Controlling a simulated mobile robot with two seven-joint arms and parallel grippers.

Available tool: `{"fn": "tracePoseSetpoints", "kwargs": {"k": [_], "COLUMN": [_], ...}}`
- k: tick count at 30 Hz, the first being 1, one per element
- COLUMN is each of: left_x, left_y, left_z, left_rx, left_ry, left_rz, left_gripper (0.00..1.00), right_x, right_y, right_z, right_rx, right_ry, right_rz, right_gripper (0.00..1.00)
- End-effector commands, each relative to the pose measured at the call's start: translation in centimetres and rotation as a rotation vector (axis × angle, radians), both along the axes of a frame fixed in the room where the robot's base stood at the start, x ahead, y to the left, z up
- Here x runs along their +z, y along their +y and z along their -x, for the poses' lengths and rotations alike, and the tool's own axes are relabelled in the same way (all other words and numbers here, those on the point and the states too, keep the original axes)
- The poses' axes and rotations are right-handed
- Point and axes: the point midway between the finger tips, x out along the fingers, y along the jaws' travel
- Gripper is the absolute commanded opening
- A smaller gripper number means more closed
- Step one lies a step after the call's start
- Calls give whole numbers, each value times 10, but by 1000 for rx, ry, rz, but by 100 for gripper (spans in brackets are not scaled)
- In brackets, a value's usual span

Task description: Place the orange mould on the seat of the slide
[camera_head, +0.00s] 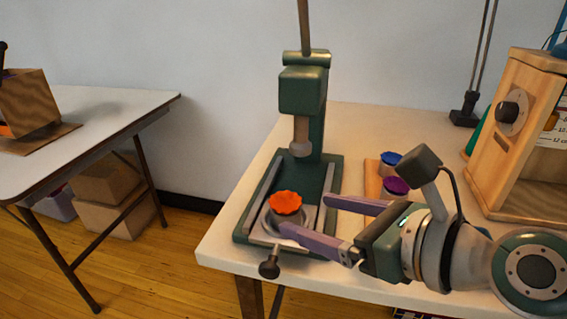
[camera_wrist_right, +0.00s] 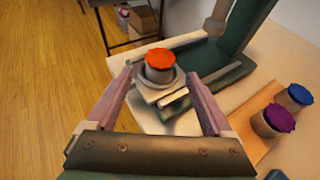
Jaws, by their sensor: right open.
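The orange mould (camera_head: 286,203), a grey cup shape with a scalloped orange top, stands upright on the pale slide (camera_head: 262,237) at the front of the green press (camera_head: 302,95). In the right wrist view the mould (camera_wrist_right: 160,58) appears to rest on the slide's round seat; its underside is hidden, so exact seating cannot be told. My right gripper (camera_head: 306,216) is open, its two purple fingers pointing toward the mould. In the right wrist view the mould shows between and just beyond the fingertips (camera_wrist_right: 159,76), with visible gaps on both sides. My left gripper is not in view.
A blue-topped mould (camera_head: 391,159) and a purple-topped one (camera_head: 396,187) stand on an orange-brown board right of the press. A wooden cabinet with a knob (camera_head: 510,115) stands at the right. A dark knob (camera_head: 269,268) projects at the table's front edge. Another table (camera_head: 95,105) is at left.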

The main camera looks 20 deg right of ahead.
Motion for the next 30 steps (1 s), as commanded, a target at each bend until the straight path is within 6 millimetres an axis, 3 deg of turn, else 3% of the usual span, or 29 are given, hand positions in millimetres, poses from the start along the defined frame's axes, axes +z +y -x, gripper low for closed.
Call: {"fn": "tracePoseSetpoints", "kwargs": {"k": [6,12,15,17,23,27,30], "left_x": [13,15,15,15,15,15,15], "left_y": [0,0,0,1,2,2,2], "left_z": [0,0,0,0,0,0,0], "left_rx": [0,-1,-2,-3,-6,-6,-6], "left_ry": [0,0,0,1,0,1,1], "left_rz": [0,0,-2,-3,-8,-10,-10], "left_gripper": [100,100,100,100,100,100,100], "right_x": [18,25,24,21,3,-7,-10], "right_y": [-15,-21,-14,-5,24,20,7], "right_z": [38,55,61,68,111,144,165], "right_rx": [0,7,77,172,744,1223,1559], "right_ry": [3,-1,-16,-39,-190,-317,-392], "right_rz": [1,9,105,238,961,1452,1710], "right_gripper": [86,86,86,86,86,86,86]}}
